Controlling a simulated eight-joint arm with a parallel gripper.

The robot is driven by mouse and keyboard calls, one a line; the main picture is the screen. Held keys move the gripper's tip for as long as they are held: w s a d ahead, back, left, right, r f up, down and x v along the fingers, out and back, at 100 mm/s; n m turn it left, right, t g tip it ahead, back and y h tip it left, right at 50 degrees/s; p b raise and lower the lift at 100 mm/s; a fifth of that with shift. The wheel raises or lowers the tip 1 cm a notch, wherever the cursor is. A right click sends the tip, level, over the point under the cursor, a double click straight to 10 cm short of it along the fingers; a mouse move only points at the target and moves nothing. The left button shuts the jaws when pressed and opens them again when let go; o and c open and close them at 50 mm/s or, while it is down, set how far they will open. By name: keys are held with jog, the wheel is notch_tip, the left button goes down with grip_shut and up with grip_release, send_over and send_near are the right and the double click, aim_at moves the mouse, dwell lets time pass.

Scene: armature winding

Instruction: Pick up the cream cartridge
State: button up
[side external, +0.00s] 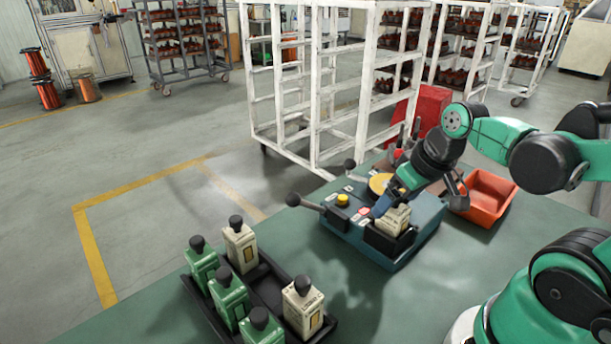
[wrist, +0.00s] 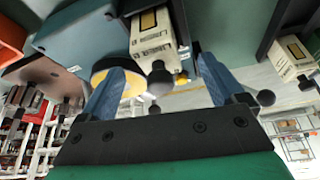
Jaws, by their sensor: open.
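A cream cartridge (side external: 396,219) with a dark label sits in a black holder on the front of the teal machine (side external: 410,250). In the wrist view this cream cartridge (wrist: 156,33) and its black knob (wrist: 160,78) show between and beyond the two blue fingers. My gripper (side external: 384,204) is open at the cartridge's upper left in the side view; it also shows in the wrist view (wrist: 162,66). I cannot tell whether a finger touches the cartridge. Two more cream cartridges, one at the back (side external: 240,247) and one at the front (side external: 303,307), stand in the black tray (side external: 262,284).
Several green cartridges (side external: 229,297) stand in the same tray. The machine has a yellow button (side external: 342,200) and black-knobbed levers (side external: 305,202). An orange bin (side external: 487,196) is right of it, a red bin (side external: 430,108) behind. Green tabletop (side external: 350,305) is clear between tray and machine.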

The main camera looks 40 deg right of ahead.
jog(key=shift+x, duration=0.9)
grip_shut()
